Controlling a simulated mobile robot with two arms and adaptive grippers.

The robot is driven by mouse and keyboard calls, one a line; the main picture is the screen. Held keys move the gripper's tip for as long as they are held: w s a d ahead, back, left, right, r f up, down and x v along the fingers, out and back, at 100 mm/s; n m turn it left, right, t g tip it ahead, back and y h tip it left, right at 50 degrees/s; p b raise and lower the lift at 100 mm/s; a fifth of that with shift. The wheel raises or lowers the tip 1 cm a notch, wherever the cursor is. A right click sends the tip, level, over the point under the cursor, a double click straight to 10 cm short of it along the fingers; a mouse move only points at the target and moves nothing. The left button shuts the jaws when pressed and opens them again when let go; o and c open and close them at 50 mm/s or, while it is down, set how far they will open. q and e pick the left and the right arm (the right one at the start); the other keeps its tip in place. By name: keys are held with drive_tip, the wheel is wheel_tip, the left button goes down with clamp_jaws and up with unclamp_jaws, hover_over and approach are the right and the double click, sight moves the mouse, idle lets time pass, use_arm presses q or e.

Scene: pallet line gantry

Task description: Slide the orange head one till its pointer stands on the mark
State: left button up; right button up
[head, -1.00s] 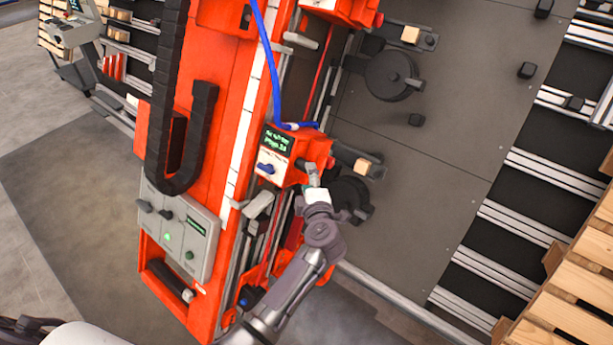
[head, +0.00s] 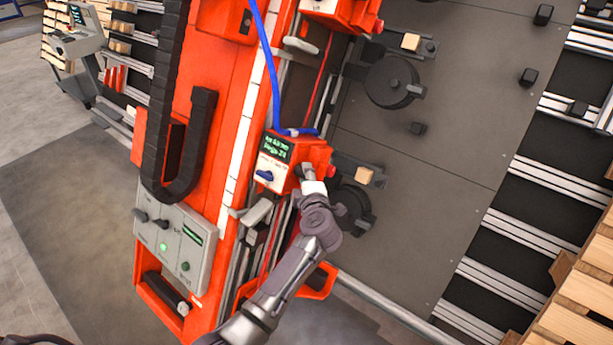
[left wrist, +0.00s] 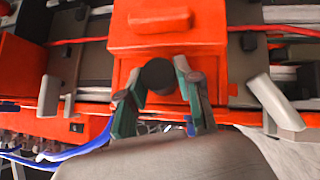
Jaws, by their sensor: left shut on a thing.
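The orange head one (head: 314,155) is a box on the long orange gantry beam, with a green-lit display, a white face and a blue knob. Its display text is too small to read surely. My left gripper (head: 308,172) is at its lower right side. In the left wrist view the fingers (left wrist: 160,88) are shut around a round black knob (left wrist: 158,75) on the orange head (left wrist: 160,35). I cannot make out the pointer or the mark. My right gripper is not in view.
A blue hose (head: 275,90) runs down to the head. A second orange head (head: 345,12) sits farther up the beam. A grey control panel (head: 172,232) is at the lower left. Dark round clamps (head: 392,82) stand on the grey plate at right, and wooden pallets (head: 575,300) lie beyond.

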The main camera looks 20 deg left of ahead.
sight(309, 149)
use_arm(q)
clamp_jaws()
drive_tip(key=r+p, duration=0.1)
drive_tip(key=w+r+p, duration=0.1)
drive_tip(key=r, duration=0.1)
drive_tip(key=r+p, duration=0.1)
drive_tip(key=shift+w+d+r+p, duration=0.3)
drive_tip(key=shift+w+r, duration=0.05)
drive_tip(key=shift+w, duration=0.05)
drive_tip(key=shift+w+d+r, duration=0.1)
drive_tip(key=shift+w+r, duration=0.1)
drive_tip(key=shift+w+f, duration=0.15)
drive_tip(key=shift+f, duration=0.05)
drive_tip(key=shift+d+f, duration=0.1)
drive_tip(key=shift+f, duration=0.15)
drive_tip(key=o, duration=1)
unclamp_jaws()
drive_tip(key=shift+s+f, duration=0.1)
drive_tip(key=shift+s, duration=0.1)
